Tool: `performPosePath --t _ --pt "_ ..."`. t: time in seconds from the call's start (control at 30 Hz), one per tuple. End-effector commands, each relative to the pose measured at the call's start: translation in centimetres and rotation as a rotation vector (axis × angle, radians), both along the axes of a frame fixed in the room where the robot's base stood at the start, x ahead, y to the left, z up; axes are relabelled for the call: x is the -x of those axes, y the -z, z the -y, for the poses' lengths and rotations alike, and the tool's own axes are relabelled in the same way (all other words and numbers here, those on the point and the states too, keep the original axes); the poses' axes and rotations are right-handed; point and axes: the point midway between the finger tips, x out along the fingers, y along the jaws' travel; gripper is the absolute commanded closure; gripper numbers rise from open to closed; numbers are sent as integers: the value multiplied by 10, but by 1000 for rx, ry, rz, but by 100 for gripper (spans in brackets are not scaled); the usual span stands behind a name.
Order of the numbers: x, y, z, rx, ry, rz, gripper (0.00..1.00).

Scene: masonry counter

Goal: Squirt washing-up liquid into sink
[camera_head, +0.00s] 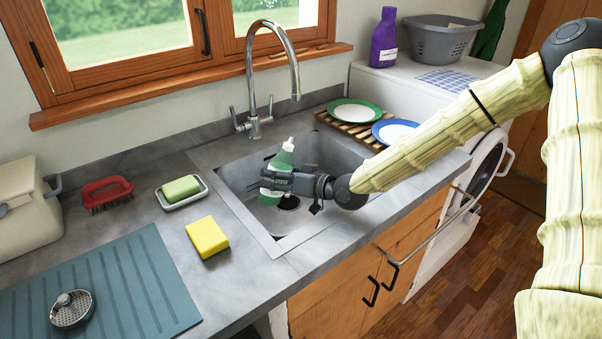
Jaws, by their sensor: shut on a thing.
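A green washing-up liquid bottle (283,159) with a pale cap is over the sink basin, a little tilted, with its cap end up. My gripper (275,183) is shut on the bottle's middle, reaching in from the right. The fingers hide part of the bottle and its label. I cannot tell how far the bottle is above the sink floor. No liquid stream can be made out.
A curved metal tap (293,66) stands behind the sink. Plates (354,112) sit on a wooden rack at its right. A yellow sponge (207,238), a soap dish (181,200) and a red brush (107,193) lie on the counter left of the sink.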

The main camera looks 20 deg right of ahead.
Motion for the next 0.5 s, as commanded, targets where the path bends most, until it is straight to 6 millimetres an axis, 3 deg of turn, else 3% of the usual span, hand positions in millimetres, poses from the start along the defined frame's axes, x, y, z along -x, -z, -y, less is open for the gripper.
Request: performPosePath --t 0.5 --pt "1 -16 -3 -246 1 -85 71"
